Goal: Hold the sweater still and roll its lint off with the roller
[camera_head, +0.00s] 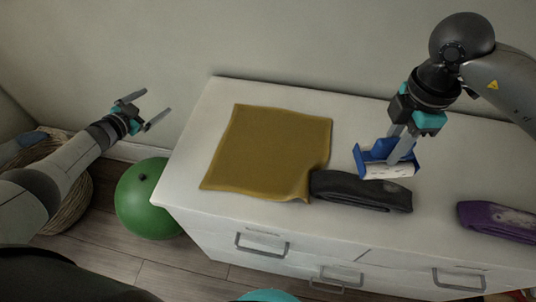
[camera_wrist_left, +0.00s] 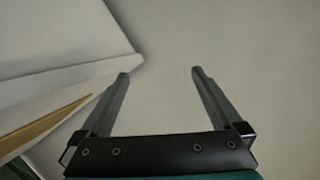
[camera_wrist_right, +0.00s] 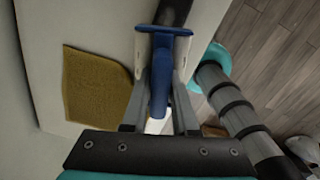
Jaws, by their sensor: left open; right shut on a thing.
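My right gripper (camera_head: 402,148) is shut on the lint roller (camera_head: 371,157), which has a blue handle and a white roll (camera_head: 388,172). The roller is close above a folded black garment (camera_head: 350,190) with a pale patch near its right end; I cannot tell if they touch. The roller's blue handle (camera_wrist_right: 161,75) also shows between the fingers in the right wrist view. A folded purple garment (camera_head: 490,218) with pale lint lies at the right. I cannot tell which garment is the sweater. My left gripper (camera_head: 158,101) is open and empty, left of the dresser top.
A mustard cloth (camera_head: 265,145) lies flat on the white dresser (camera_head: 192,160), its front right corner against the black garment. A green ball (camera_head: 146,200) and a wicker basket (camera_head: 75,200) stand on the floor at left. The wall is behind the dresser.

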